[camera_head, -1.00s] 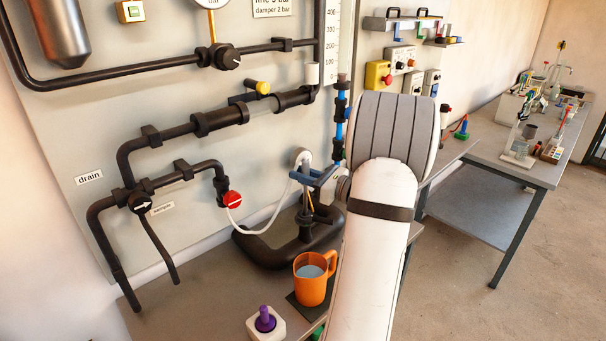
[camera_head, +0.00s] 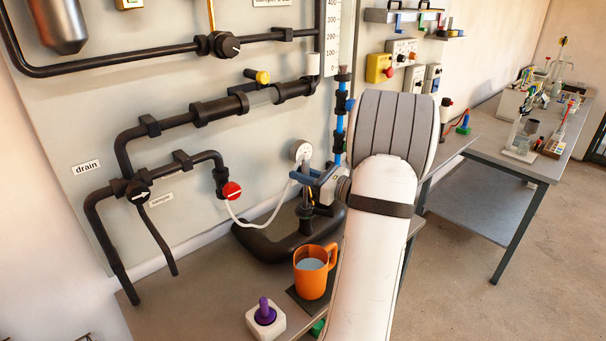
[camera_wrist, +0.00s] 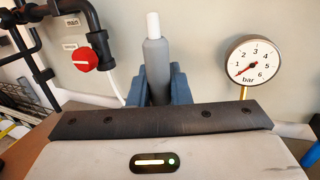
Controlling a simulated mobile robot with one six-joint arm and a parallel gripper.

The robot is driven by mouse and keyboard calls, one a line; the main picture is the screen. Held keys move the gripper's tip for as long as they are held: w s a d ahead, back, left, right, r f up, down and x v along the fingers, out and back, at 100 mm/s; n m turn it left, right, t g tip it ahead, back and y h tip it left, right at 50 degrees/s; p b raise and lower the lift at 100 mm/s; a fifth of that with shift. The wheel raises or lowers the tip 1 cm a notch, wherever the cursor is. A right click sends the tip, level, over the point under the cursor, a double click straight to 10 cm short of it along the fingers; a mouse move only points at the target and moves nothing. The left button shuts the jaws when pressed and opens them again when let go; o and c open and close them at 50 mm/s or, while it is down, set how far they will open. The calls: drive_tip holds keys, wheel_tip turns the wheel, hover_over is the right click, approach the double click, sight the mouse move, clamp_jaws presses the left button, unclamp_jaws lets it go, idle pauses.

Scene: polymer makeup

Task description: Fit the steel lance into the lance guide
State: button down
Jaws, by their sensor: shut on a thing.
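My gripper (camera_head: 307,178) has blue fingers and hangs in front of the wall panel, just above a dark upright fitting (camera_head: 306,213) on the bench. In the wrist view my gripper (camera_wrist: 161,92) is shut on a grey cylinder with a white top, which I take for the steel lance (camera_wrist: 157,62). The lance stands about upright between the fingers. Its lower end is hidden behind the gripper body. The dark upright fitting may be the lance guide, but I cannot tell for sure, nor whether the lance touches it.
A pressure gauge (camera_wrist: 253,60) is close at the right. A red valve (camera_head: 232,191) with a white hose (camera_head: 262,222) is at the left. An orange mug (camera_head: 311,280) and a white block with a purple knob (camera_head: 265,318) stand on the front bench.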

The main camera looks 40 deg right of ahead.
sight(305, 191)
drive_tip(key=shift+f+b, duration=1.8)
drive_tip(key=shift+f, duration=0.85)
drive_tip(key=shift+r, duration=0.15)
